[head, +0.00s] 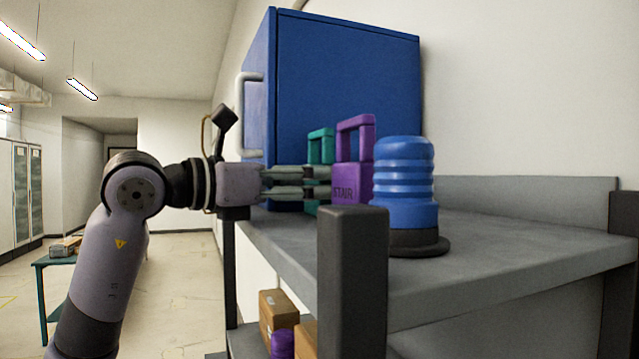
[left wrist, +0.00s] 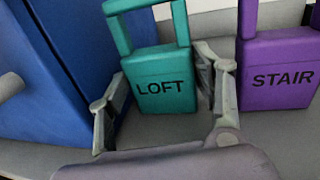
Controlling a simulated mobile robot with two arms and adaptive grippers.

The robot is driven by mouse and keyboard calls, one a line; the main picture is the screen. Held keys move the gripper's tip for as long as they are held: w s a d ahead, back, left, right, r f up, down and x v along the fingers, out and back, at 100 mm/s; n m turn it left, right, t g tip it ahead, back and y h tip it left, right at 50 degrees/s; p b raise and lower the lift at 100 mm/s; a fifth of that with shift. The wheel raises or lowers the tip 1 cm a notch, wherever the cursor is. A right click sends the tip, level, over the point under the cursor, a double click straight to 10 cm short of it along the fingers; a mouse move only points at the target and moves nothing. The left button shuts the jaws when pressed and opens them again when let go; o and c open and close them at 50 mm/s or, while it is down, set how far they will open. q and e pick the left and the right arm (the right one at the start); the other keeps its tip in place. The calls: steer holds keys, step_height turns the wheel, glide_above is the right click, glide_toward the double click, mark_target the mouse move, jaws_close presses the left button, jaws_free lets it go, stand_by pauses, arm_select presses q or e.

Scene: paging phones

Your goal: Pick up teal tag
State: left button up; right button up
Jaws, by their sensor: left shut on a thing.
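The teal tag (head: 321,132) stands upright on the grey shelf, partly hidden in the head view by the purple tag and my gripper. In the left wrist view the teal tag (left wrist: 158,66) shows the word LOFT and a loop handle on top. My left gripper (head: 316,182) comes in level from the left and is shut on the teal tag's body, one finger on each side of it. The tag's base appears to be at shelf level, but I cannot tell whether it touches. My right gripper is not in view.
A purple tag (head: 352,178) marked STAIR stands close to the right of the teal one. A blue beacon-like object (head: 403,180) is in front of it. A blue cabinet (head: 350,75) rises behind. A dark post (head: 352,270) stands at the shelf's (head: 500,245) near corner.

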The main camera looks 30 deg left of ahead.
arm_select(q)
steer(key=shift+c, duration=0.6)
steer(key=shift+r, duration=0.1)
steer(key=shift+r, duration=1.75)
steer(key=b+v, duration=0.4)
steer(key=v, duration=1.4)
steer(key=shift+a+b, duration=0.15)
steer(key=shift+b, duration=0.25)
steer(key=shift+f, duration=0.1)
